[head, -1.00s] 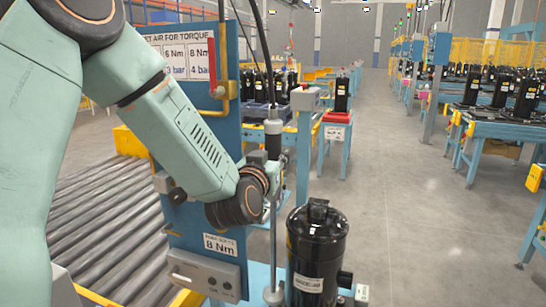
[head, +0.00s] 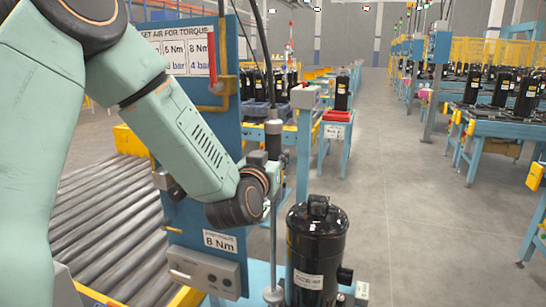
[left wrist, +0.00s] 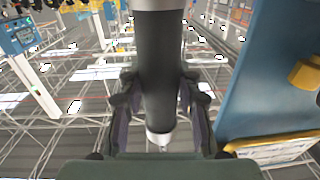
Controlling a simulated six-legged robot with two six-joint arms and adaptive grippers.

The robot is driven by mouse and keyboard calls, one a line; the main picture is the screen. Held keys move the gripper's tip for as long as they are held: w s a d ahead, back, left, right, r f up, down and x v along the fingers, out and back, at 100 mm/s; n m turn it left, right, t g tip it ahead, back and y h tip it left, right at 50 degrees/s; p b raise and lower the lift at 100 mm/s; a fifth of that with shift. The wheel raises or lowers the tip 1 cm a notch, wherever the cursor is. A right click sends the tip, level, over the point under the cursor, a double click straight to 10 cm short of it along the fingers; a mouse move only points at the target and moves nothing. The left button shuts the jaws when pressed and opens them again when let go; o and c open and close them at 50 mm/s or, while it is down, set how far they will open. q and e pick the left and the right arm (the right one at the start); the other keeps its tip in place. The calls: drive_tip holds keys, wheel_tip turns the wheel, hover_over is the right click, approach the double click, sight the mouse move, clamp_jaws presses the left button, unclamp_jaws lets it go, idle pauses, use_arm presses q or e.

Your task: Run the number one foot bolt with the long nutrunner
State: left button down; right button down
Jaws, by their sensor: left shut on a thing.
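The long nutrunner (head: 273,140) hangs upright, with a dark grip and a thin metal shaft running down to a socket end (head: 273,294). My left gripper (head: 268,170) is shut on the nutrunner's body; the fingers partly hide in the head view. In the left wrist view the gripper (left wrist: 160,105) closes on both sides of the dark grip (left wrist: 158,65). A black compressor (head: 317,250) stands upright just right of the shaft. The socket end is beside its lower left side; whether it touches a foot bolt cannot be told. My right gripper is not in view.
A blue panel (head: 200,120) with torque signs and an 8 Nm label (head: 220,242) stands close behind my left arm. A roller conveyor (head: 95,225) lies at left. A red-topped stand (head: 337,116) is farther back.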

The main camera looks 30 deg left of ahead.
use_arm(q)
drive_tip(key=shift+s+f, duration=0.1)
drive_tip(key=shift+f, duration=0.35)
idle(1.1)
